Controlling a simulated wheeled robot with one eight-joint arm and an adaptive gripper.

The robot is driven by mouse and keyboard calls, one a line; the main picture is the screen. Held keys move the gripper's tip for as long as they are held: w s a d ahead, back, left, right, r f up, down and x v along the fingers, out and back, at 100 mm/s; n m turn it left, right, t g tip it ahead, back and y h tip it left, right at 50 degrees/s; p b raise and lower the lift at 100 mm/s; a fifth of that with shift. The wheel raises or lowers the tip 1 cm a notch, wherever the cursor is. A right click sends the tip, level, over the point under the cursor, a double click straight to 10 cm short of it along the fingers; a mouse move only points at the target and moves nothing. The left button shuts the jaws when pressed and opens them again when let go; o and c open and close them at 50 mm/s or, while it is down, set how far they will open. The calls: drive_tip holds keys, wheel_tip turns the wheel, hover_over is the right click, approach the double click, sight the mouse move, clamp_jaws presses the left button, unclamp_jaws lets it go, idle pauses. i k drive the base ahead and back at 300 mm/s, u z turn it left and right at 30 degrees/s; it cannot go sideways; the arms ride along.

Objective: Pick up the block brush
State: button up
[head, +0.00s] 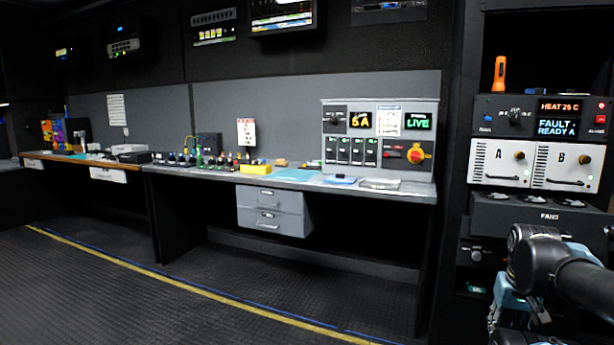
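I cannot make out the block brush for certain. A small tan object (281,163) lies on the long grey counter (398,192), behind a light blue sheet (296,175). It could be the brush, but it is too small to tell. A yellow block-shaped item (256,169) lies to its left on the same counter. My arm shows folded at the lower right, well apart from the counter. I cannot see the fingers of my gripper in this view.
A control panel box (379,134) stands on the counter's right part. Grey drawers (271,212) hang below the counter. An equipment rack (537,182) stands close on the right, with an orange torch (499,73) on top. The dark floor (120,290) ahead is clear.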

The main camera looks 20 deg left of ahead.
sight(280, 163)
drive_tip(key=u, duration=0.05)
drive_tip(key=k, duration=0.45)
drive_tip(key=u, duration=0.8)
drive_tip(key=i, duration=1.1)
drive_tip(key=u, duration=0.55)
